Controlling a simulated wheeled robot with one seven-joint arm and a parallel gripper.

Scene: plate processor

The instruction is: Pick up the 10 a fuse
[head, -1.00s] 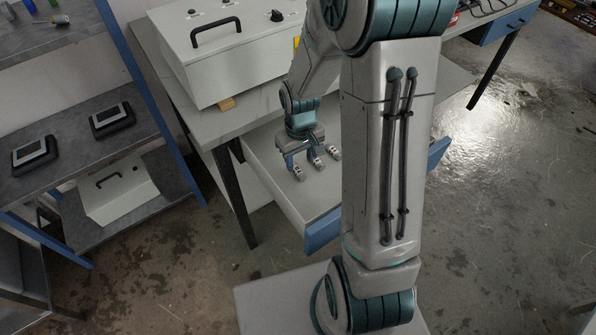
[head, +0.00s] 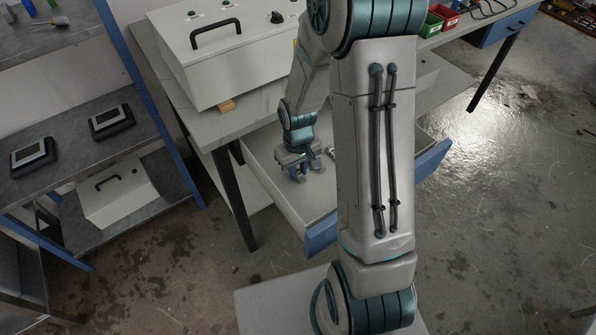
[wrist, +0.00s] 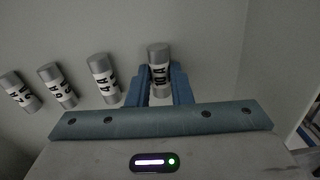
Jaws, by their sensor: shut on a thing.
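A grey cylindrical fuse with a white label marked 10 A (wrist: 159,68) stands between the two blue fingers of my gripper (wrist: 159,88) in the wrist view. The fingers are shut on it, one at each side. Several similar fuses with other labels form a row to its left, the nearest (wrist: 103,78) clear of the fingers. In the head view my gripper (head: 306,172) is low inside the open drawer (head: 325,203), covering the held fuse. Another fuse (head: 331,152) shows just right of it.
A white box with a black handle (head: 225,55) stands on the table (head: 205,130) above. A shelf with two dark devices (head: 112,122) is at the left.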

